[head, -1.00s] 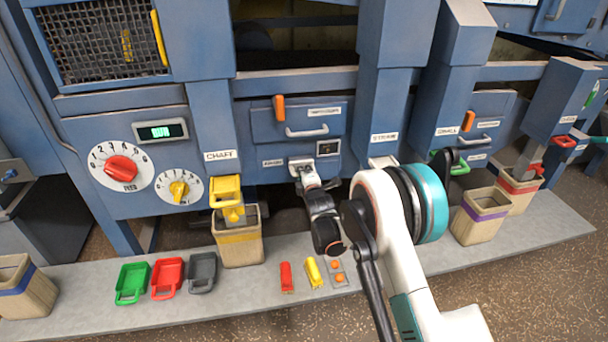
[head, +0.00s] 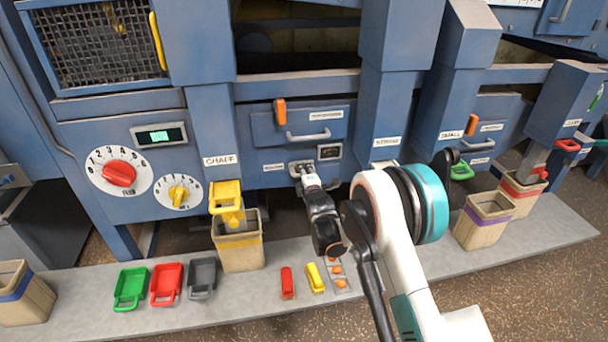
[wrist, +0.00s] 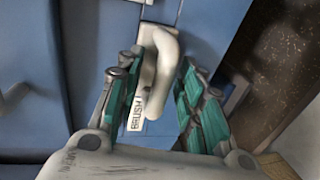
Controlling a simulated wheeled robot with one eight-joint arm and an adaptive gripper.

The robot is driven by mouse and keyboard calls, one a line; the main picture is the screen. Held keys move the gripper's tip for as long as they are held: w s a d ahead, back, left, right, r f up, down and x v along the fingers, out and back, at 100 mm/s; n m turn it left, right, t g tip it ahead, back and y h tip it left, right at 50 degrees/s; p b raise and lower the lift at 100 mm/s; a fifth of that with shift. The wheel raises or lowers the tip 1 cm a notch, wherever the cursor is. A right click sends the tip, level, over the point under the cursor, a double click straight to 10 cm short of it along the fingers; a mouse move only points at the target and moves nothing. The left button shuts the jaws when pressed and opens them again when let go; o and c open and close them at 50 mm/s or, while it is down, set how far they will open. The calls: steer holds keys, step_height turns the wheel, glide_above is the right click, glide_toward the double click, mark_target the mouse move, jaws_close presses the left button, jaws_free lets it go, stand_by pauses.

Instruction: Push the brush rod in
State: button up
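The brush rod's pale handle (wrist: 162,68) shows in the wrist view, standing out from the blue panel beside a label reading BRUSH (wrist: 137,112). My gripper (wrist: 158,82) has its teal fingers apart, one on each side of the handle. I see no clear contact between fingers and handle. In the head view my gripper (head: 302,170) is at the panel, below the drawer and left of a small gauge (head: 330,151). It hides most of the handle there, so how far the rod sticks out is unclear.
A blue drawer (head: 300,123) with an orange latch (head: 280,111) is just above my gripper. A yellow-banded bin (head: 239,246) stands to its left. The grey ledge (head: 225,305) below holds green, red and grey scoops and small red and yellow pieces.

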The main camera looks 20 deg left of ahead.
steer(key=v, duration=1.2)
steer(key=shift+w, duration=0.1)
